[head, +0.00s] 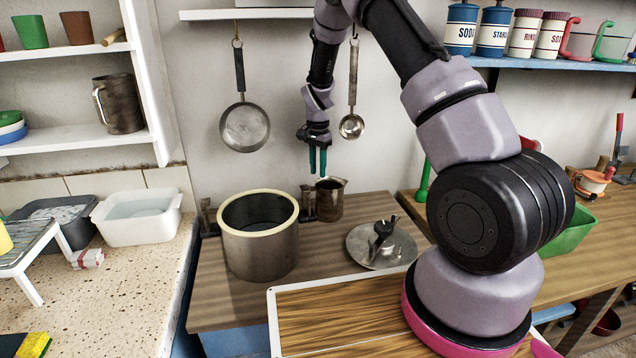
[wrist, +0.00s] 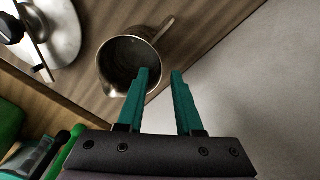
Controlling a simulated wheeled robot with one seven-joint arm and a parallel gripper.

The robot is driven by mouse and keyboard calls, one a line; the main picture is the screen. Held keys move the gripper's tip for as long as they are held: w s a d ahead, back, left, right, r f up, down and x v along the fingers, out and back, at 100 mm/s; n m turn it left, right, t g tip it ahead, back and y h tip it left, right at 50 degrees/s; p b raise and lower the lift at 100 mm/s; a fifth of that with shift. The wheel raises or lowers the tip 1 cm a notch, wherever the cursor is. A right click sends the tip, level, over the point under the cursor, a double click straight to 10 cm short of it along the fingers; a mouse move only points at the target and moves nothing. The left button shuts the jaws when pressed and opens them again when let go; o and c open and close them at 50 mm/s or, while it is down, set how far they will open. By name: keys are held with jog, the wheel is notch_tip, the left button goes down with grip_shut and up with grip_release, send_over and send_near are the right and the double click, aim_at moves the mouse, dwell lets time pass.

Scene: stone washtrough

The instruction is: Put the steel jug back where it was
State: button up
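A small steel jug (head: 331,203) stands upright on the wooden worktop, just right of the large pot. In the wrist view the jug (wrist: 118,88) shows from above, with its round mouth, a spout and a handle at the upper right. My gripper (head: 317,162) hangs above the jug, fingers pointing down, with clear space between them and the jug. In the wrist view my gripper (wrist: 160,75) has its teal fingers apart with nothing between them. A larger steel jug (head: 122,104) with a handle stands on the white shelf at the left; I cannot tell which jug is meant.
A cream-rimmed pot (head: 262,252) stands left of the small jug. A round lid (head: 360,246) with a black knob lies to the right. A pan (head: 245,127) and a ladle (head: 351,126) hang on the wall beside my gripper. A white basin (head: 138,222) stands on the stone counter.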

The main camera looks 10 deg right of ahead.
jog(key=shift+r, duration=0.8)
jog(key=s+d+r+n+t+y, duration=0.15)
jog(key=s+r, duration=0.35)
jog(key=r, duration=0.7)
jog(key=s+d+r+n+t, duration=0.15)
jog(key=s+r, duration=0.45)
jog(key=r, duration=0.6)
jog(key=s+d+r+n+t, duration=0.1)
jog(key=s+r, duration=0.4)
jog(key=s, duration=0.6)
jog(key=s+d+r+n+t, duration=0.2)
jog(key=s+r, duration=0.3)
jog(key=s, duration=0.7)
jog(key=shift+s+d+t, duration=0.15)
jog(key=shift+s+t, duration=0.15)
jog(key=shift+t, duration=0.3)
